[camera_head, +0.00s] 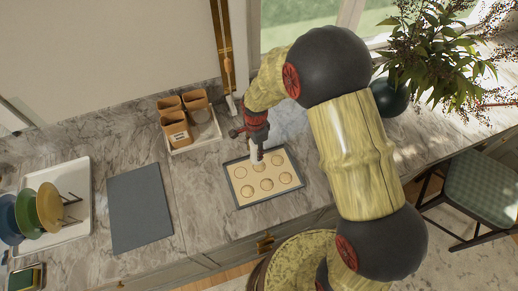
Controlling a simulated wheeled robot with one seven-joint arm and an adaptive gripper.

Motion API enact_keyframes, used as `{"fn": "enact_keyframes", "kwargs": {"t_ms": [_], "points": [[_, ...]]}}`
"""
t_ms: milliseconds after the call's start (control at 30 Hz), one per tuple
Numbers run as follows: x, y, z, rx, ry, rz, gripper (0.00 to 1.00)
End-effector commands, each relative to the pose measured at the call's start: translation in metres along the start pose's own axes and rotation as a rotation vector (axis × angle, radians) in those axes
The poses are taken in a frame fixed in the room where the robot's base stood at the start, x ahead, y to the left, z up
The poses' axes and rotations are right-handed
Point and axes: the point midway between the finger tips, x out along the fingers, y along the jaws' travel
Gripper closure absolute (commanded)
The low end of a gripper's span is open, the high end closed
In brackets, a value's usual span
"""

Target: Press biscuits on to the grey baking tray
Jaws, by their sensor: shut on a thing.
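My gripper (254,136), red and dark, points down over a shallow tray with a blue-grey rim (236,205). It is shut on a pale, narrow upright tool (256,152). The tool's lower end is at a round biscuit shape near the back middle of the tray; whether it touches cannot be told. A cream dough sheet (256,183) fills this tray, with several round biscuit shapes (266,185) on it. A flat, empty grey baking tray (139,208) lies on the counter to the left.
A white tray (208,140) with brown containers (176,130) stands behind. A dish rack (78,218) with coloured plates is at the far left. A leafy plant (440,45) in a dark vase (390,97) is at the right. Bare marble separates the two central trays.

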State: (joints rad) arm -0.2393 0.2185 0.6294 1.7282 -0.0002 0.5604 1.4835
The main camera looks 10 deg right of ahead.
Motion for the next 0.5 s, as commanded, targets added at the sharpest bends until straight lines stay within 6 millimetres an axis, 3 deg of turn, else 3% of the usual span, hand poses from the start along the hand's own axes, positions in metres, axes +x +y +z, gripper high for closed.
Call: {"fn": "enact_keyframes", "kwargs": {"t_ms": [267, 333, 500], "points": [[0.002, -0.012, 0.069, -0.072, -0.001, -0.019, 0.89], [-0.001, -0.012, 0.076, -0.040, -0.001, -0.014, 0.89], [-0.002, -0.009, 0.073, 0.023, 0.000, 0.000, 0.89]]}}
